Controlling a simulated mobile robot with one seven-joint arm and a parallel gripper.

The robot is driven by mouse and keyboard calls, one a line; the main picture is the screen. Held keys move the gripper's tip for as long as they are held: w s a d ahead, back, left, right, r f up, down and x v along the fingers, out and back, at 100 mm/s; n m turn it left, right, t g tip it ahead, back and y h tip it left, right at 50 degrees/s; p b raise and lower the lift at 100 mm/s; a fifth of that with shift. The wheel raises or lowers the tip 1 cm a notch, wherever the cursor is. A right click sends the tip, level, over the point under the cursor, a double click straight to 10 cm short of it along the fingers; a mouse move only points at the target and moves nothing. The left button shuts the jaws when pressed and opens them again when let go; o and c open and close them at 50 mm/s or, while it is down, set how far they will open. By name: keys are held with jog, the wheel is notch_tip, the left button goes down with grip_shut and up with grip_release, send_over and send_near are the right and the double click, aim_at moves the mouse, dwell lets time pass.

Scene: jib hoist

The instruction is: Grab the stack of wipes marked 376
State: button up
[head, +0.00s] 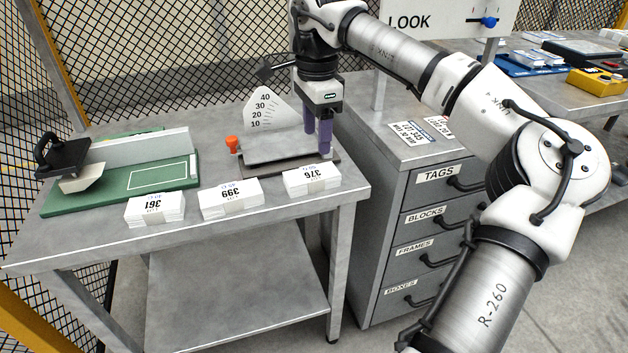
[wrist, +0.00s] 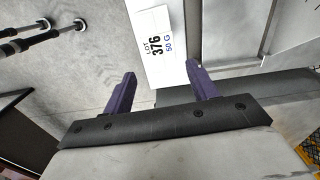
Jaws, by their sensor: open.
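The stack of wipes marked 376 (head: 312,182) lies at the right front corner of the near table, its number upside down in the head view. It also shows in the wrist view (wrist: 154,68), with "LOT 376 50 G" on its white top. My gripper (head: 318,140) is open and empty, its purple fingers pointing down just behind the stack in the head view. In the wrist view the fingertips (wrist: 161,73) appear on either side of the stack's near end. I cannot tell their height above it.
Stacks marked 399 (head: 231,199) and 361 (head: 154,210) lie to the left along the table's front edge. A scale with a dial plate (head: 270,108) stands behind the 376 stack. A green board (head: 125,190) lies far left. A drawer cabinet (head: 420,215) stands right of the table.

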aim_at(316, 172)
notch_tip(316, 172, down, 9)
jog(key=shift+s+r, duration=0.1)
jog(key=c, duration=0.8)
